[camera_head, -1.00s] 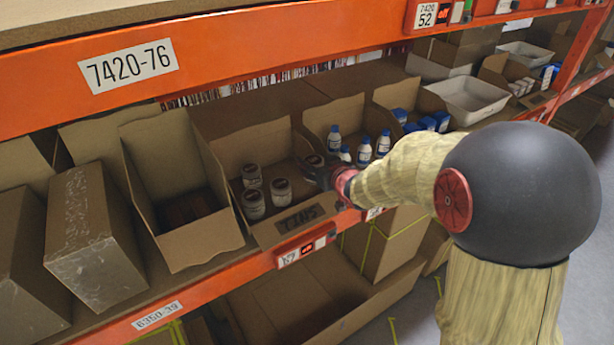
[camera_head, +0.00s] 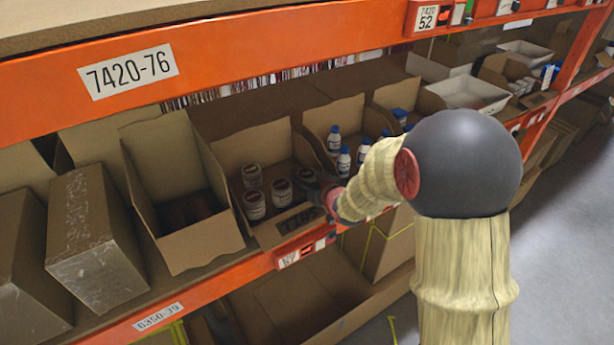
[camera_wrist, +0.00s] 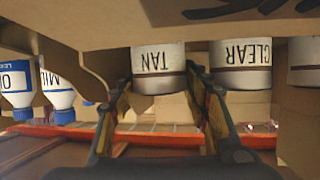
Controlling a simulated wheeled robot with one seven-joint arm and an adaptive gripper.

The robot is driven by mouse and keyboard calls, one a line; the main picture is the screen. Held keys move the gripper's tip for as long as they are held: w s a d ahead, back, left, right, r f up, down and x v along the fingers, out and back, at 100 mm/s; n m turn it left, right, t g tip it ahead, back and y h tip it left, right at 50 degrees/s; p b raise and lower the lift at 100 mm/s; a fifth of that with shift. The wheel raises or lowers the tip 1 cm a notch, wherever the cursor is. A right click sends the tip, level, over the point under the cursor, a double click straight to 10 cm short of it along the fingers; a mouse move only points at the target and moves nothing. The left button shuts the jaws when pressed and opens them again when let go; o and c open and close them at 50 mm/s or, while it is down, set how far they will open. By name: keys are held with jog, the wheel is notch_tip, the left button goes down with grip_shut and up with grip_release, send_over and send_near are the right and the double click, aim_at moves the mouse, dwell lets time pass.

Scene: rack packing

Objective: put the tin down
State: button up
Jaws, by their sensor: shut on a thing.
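The held tin (camera_wrist: 158,68) has a white label reading TAN, seen upside down in the wrist view. In the head view its top (camera_head: 306,174) shows at the right inside the cardboard tin bin (camera_head: 250,143). My gripper (camera_wrist: 162,92) is shut on it, one finger on each side; it also shows at the bin's front right in the head view (camera_head: 318,186). A tin marked CLEAR (camera_wrist: 241,64) stands beside it with a small gap. Other tins (camera_head: 252,176) stand upright in the bin. I cannot tell whether the held tin touches the bin floor.
A bin of white bottles with blue caps (camera_head: 344,160) is just right of the tin bin. An open box (camera_head: 205,238) with dark contents stands to the left. The bin's low front lip carries a dark label (camera_head: 298,218). The orange shelf beam (camera_head: 262,266) runs below.

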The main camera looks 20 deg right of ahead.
jog(key=o, duration=1.1)
jog(key=shift+o, duration=0.4)
jog(key=shift+s, duration=0.1)
jog(key=shift+r, duration=0.15)
jog(key=shift+r+p, duration=0.15)
jog(key=shift+p, duration=0.15)
jog(key=b+v, duration=0.1)
jog(key=v, duration=1.1)
jog(key=shift+d+b, duration=0.1)
jog(key=shift+b, duration=0.3)
jog(key=s+d+r+m+g+h, duration=0.25)
jog(key=s+r, duration=0.25)
jog(key=s, duration=0.8)
jog(key=s+a+g, duration=0.4)
jog(key=s+g, duration=0.1)
jog(key=s, duration=1.2)
jog(key=shift+a+r+n, duration=0.2)
jog(key=shift+r+n, duration=0.15)
jog(key=shift+r, duration=0.1)
